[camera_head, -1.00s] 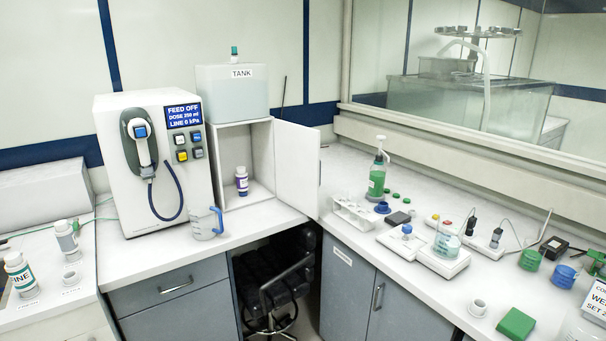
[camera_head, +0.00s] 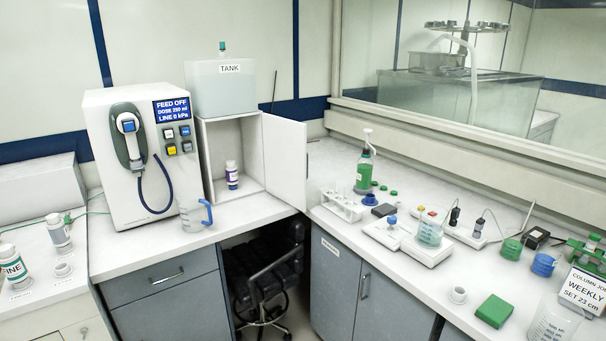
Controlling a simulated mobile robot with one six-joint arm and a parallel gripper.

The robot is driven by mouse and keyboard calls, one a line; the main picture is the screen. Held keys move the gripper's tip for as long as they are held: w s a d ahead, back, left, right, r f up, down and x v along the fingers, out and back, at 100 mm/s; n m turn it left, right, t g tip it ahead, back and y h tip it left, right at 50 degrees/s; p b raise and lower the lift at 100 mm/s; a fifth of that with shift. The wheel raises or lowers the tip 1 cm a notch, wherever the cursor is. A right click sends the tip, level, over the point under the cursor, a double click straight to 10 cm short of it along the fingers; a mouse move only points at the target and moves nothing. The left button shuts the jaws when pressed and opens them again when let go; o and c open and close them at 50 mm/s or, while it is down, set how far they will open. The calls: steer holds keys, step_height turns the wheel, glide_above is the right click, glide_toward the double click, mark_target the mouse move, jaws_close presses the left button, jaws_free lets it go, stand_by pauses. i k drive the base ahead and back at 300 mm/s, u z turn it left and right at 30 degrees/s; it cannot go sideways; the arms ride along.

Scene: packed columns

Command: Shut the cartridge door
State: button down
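The cartridge door (camera_head: 284,163) is a white panel hinged on the right edge of an open white cabinet (camera_head: 207,188) under the tank. The door stands wide open, swung out to the right over the corner of the bench. My gripper is not in view.
A white dispenser (camera_head: 137,165) with a hose and handset stands left of the cabinet, its screen reading FEED OFF. A jug with a blue handle (camera_head: 194,215) stands in front of it. A tube rack (camera_head: 342,207) and green bottle (camera_head: 364,170) stand right of the door. A dark chair (camera_head: 266,270) fills the gap below.

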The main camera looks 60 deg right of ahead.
mark_target(286, 155)
steer(key=u, duration=0.2)
steer(key=k, duration=0.95)
steer(key=z, duration=0.7)
steer(key=i, duration=1.15)
steer(key=z, duration=0.05)
